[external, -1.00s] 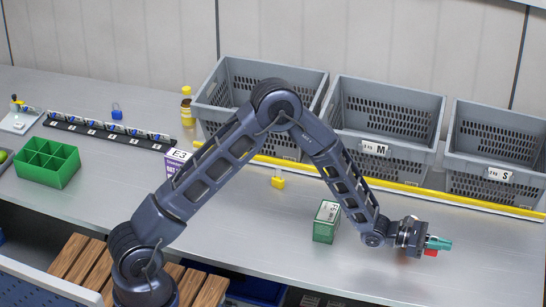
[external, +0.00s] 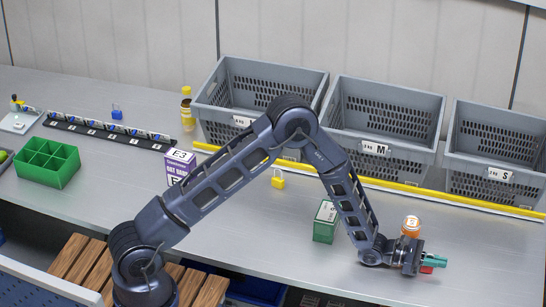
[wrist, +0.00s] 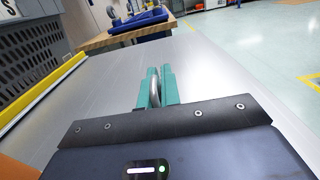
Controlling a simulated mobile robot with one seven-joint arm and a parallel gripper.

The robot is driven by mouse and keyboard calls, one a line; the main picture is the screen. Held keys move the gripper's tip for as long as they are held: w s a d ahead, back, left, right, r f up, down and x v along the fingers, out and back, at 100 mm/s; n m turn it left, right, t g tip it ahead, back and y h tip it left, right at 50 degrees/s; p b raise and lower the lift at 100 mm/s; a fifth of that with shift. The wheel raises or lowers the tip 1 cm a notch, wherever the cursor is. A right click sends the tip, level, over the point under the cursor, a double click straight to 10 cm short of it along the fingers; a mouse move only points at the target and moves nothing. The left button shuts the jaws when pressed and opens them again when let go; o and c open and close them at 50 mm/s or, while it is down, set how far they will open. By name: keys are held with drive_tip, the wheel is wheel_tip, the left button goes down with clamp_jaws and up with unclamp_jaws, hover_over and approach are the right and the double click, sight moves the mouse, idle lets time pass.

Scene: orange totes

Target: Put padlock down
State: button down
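My gripper (external: 434,262) has teal fingers and is low over the right front part of the metal table. It is shut on a padlock, whose red body (external: 427,270) shows just under the fingers in the external view. In the wrist view the fingers (wrist: 156,88) have a grey metal shackle (wrist: 154,92) between them; the padlock's body is hidden there. I cannot tell whether the padlock touches the table. A yellow padlock (external: 278,180) stands mid-table and a blue padlock (external: 116,112) stands at the far left.
An orange container with a white-marked lid (external: 411,226) stands just behind my gripper. A green box (external: 325,222) is left of my forearm. Grey crates (external: 385,147) line the back behind a yellow rail (external: 400,185). The table ahead of the fingers is clear.

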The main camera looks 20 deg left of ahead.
drive_tip(key=shift+f, duration=0.1)
drive_tip(key=c, duration=1.6)
unclamp_jaws()
drive_tip(key=shift+r, duration=0.2)
drive_tip(key=a, duration=0.5)
drive_tip(key=shift+w+a, duration=0.1)
drive_tip(key=shift+a, duration=0.15)
wheel_tip(320, 180, up, 7)
drive_tip(key=shift+d, duration=0.2)
